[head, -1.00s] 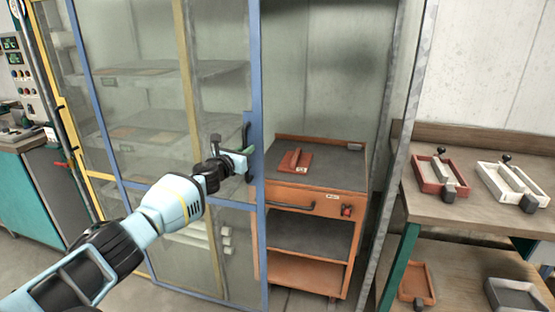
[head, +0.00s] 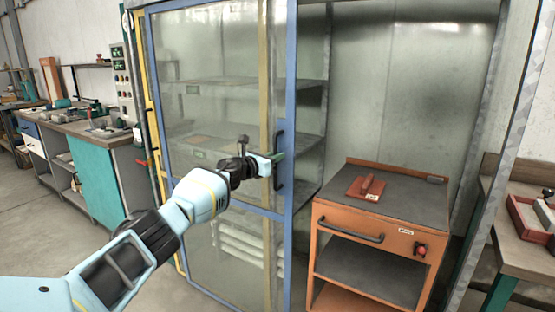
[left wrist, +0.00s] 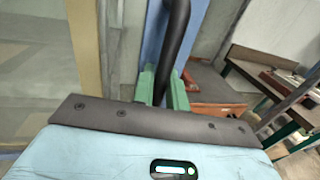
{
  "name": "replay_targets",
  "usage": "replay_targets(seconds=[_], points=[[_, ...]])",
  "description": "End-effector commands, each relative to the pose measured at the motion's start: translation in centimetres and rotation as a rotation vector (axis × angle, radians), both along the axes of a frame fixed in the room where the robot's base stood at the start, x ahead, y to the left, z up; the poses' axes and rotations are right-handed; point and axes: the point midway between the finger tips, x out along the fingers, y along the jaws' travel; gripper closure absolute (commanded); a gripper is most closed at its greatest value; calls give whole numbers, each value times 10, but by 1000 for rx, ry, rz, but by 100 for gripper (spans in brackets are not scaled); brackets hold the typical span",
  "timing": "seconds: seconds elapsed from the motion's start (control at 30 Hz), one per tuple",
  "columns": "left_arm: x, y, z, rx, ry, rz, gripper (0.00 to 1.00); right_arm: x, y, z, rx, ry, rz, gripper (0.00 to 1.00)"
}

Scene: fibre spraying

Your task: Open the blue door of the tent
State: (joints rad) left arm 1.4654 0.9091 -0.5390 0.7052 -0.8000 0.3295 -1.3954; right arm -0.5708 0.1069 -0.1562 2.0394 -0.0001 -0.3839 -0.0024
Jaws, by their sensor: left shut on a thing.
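The blue door (head: 291,70) of the tent is a clear panel in a blue frame, standing at the left part of the tent front. Its dark vertical handle (head: 279,140) is on the right stile. My left gripper (head: 276,160) is shut on this handle. The left wrist view shows the handle (left wrist: 175,35) between the two green fingers (left wrist: 162,90). The tent's right part is open beside the door. My right gripper is not in view.
An orange cart (head: 333,222) with a red tool (head: 367,188) on top stands within the opening. Shelves (head: 225,88) show behind the clear panel. A yellow frame (head: 146,110) stands at the door's left. A workbench (head: 522,240) is at right, a teal cabinet (head: 95,172) at left.

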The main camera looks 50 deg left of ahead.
Motion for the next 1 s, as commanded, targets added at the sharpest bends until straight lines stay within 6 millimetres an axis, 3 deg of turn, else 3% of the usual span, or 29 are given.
replay_targets(seconds=[0.07, 0.1, 0.23, 0.67, 1.0], points=[[0, 1, 0, 1, 0, 2, 100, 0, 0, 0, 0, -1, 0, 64], [0, 0, 0, 1, 0, 2, 84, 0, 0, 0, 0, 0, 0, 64], [0, 0, 0, 1, 0, 2, 68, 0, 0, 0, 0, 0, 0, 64], [-5, 1, 0, 2, 0, 3, 68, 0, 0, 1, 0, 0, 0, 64], [-34, -1, 0, 4, 2, 2, 68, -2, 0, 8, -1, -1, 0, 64]])
